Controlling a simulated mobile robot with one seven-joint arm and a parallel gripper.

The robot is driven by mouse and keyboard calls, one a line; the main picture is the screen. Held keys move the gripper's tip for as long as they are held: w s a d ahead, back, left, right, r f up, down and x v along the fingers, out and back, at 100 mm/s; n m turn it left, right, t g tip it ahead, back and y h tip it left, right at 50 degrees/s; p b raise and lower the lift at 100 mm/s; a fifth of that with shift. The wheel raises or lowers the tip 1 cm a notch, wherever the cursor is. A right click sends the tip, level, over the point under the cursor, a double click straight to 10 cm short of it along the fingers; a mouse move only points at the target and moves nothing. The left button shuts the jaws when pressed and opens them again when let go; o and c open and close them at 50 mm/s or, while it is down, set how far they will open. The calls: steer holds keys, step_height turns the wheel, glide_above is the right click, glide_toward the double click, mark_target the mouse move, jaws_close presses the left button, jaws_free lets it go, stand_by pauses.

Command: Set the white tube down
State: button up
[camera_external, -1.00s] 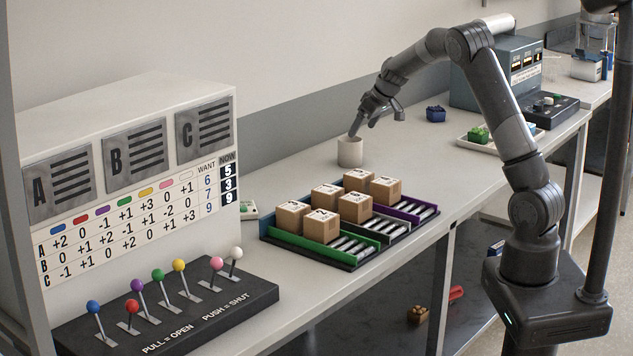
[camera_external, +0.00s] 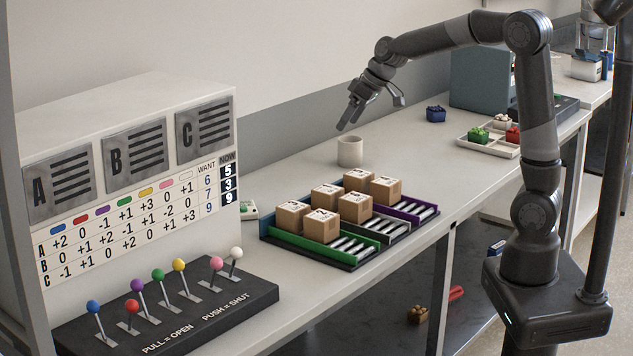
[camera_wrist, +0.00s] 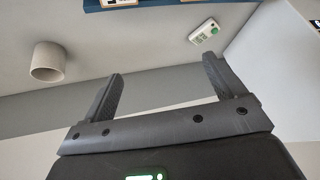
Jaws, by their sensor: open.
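The white tube (camera_external: 350,151) stands upright on the bench, behind the rack of boxes. It also shows in the wrist view at the left (camera_wrist: 48,62), outside the fingers. My gripper (camera_external: 368,112) is open and empty above the tube, apart from it. In the wrist view both fingers of my gripper (camera_wrist: 161,88) are spread with nothing between them.
A rack (camera_external: 350,258) with several cardboard boxes stands in front of the tube. A lever panel (camera_external: 165,315) and a white board stand at the left. A small white-green device (camera_external: 249,211) lies beside the rack.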

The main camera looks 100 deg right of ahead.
steer(key=s+a+r+n+y, duration=0.1)
steer(key=s+a+r, duration=0.1)
steer(key=a, duration=0.8)
steer(key=s+a+r+n, duration=0.1)
steer(key=a+n, duration=0.1)
steer(key=a, duration=0.8)
steer(key=s+a+f+n, duration=0.2)
steer(key=s+a+f, duration=0.1)
steer(key=s+a, duration=1)
steer(key=shift+a+n+y, duration=0.3)
steer(key=shift+a+n, duration=0.1)
steer(key=shift+a, duration=0.6)
